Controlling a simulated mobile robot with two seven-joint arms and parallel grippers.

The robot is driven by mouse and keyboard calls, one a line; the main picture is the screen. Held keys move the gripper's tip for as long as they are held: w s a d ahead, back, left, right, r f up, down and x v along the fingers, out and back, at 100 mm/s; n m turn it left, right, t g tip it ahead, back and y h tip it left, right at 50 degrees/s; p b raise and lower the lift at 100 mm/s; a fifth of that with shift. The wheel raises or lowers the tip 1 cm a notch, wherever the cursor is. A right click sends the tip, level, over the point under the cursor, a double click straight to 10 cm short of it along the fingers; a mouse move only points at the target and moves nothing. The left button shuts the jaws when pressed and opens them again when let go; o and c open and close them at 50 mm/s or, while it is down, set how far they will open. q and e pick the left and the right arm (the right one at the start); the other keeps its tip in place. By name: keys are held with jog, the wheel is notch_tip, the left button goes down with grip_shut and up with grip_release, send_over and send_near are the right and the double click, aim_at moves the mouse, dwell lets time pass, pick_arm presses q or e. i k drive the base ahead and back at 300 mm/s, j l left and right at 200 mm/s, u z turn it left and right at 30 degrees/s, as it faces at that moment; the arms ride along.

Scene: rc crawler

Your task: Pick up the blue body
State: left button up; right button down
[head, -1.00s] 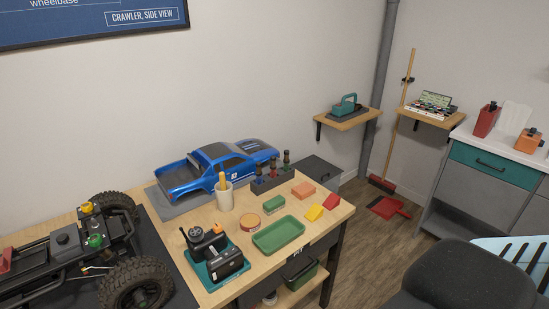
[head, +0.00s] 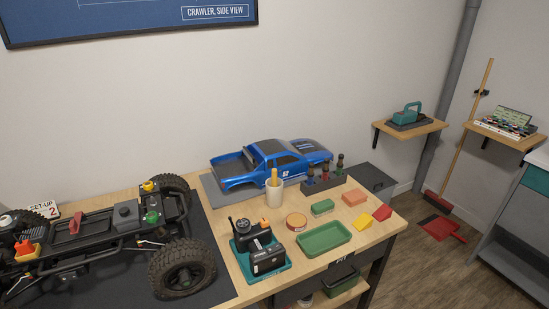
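The blue body (head: 272,162) is a pickup-shaped shell with a dark roof and an open bed. It rests upright on a grey mat (head: 211,191) at the back of the wooden table, near the wall. A cream cup with a yellow-handled tool stands in front of it and hides a little of its lower side. Neither of my grippers shows in the head view.
The wheeled crawler chassis (head: 112,228) fills the table's left on a dark mat. Before the body stand the cup (head: 275,190), a bottle rack (head: 323,184), a green tray (head: 323,238) and a teal tray (head: 276,271) with black devices. Wall shelves are at right.

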aim_at(275, 158)
jog(key=i+l+u, duration=0.1)
jog(key=l, duration=0.2)
jog(key=i+l, duration=0.15)
jog(key=l, duration=0.15)
jog(key=i+l+u, duration=0.15)
jog(key=l, duration=0.2)
jog(key=i+l, duration=0.1)
jog(key=l, duration=0.2)
jog(key=u, duration=0.05)
